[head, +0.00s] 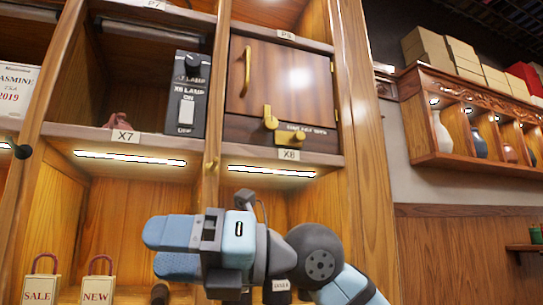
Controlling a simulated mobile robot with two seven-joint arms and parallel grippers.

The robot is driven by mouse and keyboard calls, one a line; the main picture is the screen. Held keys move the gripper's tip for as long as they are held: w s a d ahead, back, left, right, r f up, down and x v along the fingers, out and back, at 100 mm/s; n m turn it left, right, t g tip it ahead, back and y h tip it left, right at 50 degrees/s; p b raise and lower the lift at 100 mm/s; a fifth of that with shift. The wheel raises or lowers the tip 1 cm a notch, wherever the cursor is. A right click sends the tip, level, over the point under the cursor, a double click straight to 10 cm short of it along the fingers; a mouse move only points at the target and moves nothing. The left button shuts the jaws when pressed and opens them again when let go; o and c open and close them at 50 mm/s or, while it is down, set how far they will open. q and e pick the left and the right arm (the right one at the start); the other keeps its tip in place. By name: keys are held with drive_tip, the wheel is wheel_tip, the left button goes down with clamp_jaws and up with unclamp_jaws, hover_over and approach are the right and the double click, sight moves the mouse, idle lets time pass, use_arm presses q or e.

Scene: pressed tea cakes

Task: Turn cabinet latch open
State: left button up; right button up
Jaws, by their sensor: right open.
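A small wooden cabinet with a dark reddish-brown door (292,85) sits in the upper compartment by the X8 label. The door appears closed and has a vertical brass handle (247,72) on its left side. A brass latch (269,118) is below the door, with its short arm pointing up. A brass plate (291,141) lies beside it at lower right. My right gripper (158,249) is in front of the lower shelf, below and left of the latch and apart from it. Its blue fingers point left, open, with nothing seen between them. My left gripper is not in view.
A black lamp switch box (187,95) stands left of the cabinet. SALE (41,288) and NEW (97,290) bags stand at lower left. A wall shelf (470,159) with vases is at right.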

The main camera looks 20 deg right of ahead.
wheel_tip(320, 180, up, 6)
drive_tip(key=w+d+m+t+h, duration=0.1)
drive_tip(key=w+d+t+h, duration=0.1)
drive_tip(key=t+h, duration=0.25)
drive_tip(key=m+t+h, duration=1)
drive_tip(key=h, duration=0.3)
approach(272, 122)
drive_tip(key=w+p, duration=0.2)
drive_tip(key=w, duration=0.8)
drive_tip(key=shift+w+a+r, duration=0.1)
drive_tip(key=shift+w+a, duration=0.05)
drive_tip(key=c, duration=0.9)
